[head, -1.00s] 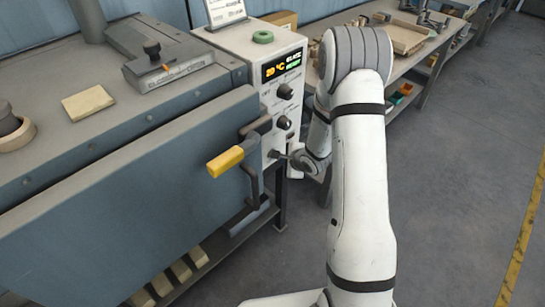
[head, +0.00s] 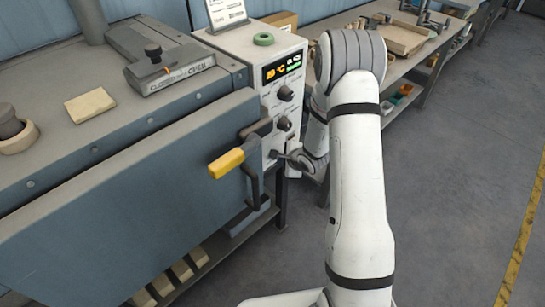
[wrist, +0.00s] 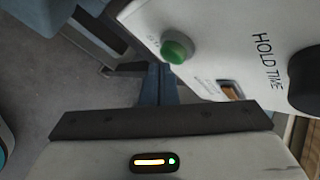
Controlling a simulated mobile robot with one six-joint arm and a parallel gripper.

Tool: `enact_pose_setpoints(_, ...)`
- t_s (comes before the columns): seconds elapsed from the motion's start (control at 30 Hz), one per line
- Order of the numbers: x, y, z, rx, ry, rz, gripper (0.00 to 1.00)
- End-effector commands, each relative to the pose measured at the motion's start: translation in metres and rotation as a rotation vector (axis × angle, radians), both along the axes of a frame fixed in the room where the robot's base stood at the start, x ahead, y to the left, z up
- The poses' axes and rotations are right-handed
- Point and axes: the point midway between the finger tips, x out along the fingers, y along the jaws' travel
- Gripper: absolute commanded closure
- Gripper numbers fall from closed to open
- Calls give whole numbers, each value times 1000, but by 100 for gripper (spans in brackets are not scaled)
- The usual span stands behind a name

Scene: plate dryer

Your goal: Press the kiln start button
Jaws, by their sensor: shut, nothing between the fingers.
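The green start button (wrist: 177,48) stands out from the white control panel in the wrist view. In the head view I cannot make it out. The panel (head: 252,48) is on the right side of the blue-grey kiln (head: 120,170). In the head view my gripper (head: 278,155) is at the panel's lower part; contact with the button cannot be told.
The yellow door handle (head: 226,163) and a dark bracket (head: 254,180) stand just left of my gripper. In the wrist view a dark knob (wrist: 307,80) marked HOLD TIME is to the right. A workbench (head: 400,75) stands behind my arm. The floor at right is clear.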

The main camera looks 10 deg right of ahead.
Motion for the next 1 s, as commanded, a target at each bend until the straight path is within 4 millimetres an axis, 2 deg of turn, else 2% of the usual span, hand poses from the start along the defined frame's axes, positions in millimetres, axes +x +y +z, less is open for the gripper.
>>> enact_pose_setpoints(1.0,7,4,0,0,0,-1,100)
